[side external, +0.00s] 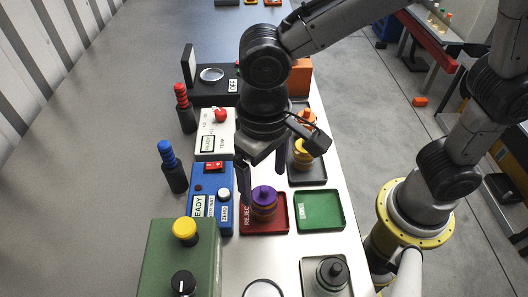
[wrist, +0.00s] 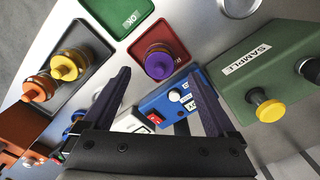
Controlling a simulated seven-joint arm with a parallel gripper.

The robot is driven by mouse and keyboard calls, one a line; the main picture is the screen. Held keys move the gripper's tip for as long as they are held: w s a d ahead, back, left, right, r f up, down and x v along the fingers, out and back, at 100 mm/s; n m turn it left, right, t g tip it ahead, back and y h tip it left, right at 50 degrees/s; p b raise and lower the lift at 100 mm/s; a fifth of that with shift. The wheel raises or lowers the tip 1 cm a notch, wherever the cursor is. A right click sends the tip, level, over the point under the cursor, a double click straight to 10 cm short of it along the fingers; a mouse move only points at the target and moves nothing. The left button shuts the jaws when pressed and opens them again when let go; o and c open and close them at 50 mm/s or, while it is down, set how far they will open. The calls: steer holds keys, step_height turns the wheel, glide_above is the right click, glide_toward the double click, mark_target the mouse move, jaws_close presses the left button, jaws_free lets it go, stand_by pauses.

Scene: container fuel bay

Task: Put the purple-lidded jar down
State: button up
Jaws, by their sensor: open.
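The purple-lidded jar (side external: 264,199) has an amber body and stands upright on the red REJECT tray (side external: 279,226). It also shows in the wrist view (wrist: 159,66), on the red tray (wrist: 176,42), between the two fingertips in the picture. My gripper (side external: 262,187) is open with nothing between its fingers. It is over the jar, one finger on each side in the side view; whether a finger touches the jar I cannot tell. The green OK tray (side external: 320,211) lies just right of the red one and is empty.
A dark tray (side external: 312,177) behind the green tray holds yellow- and orange-lidded jars. A blue box (side external: 209,182) with READY and ZERO labels stands left of the red tray. A green SAMPLE box (side external: 163,251) with a yellow knob is at front left. A dark-topped container (side external: 331,275) stands at front right.

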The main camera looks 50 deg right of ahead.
step_height(320, 180, up, 7)
steer(key=s+d+r+t+y, duration=0.1)
steer(key=d+r+t, duration=0.15)
steer(key=d, duration=1.25)
steer(key=s+d+f+t+h, duration=0.1)
steer(key=s+d+f+t, duration=0.2)
steer(key=s+d, duration=0.3)
steer(key=shift+s+d, duration=0.15)
steer(key=shift+d, duration=1.25)
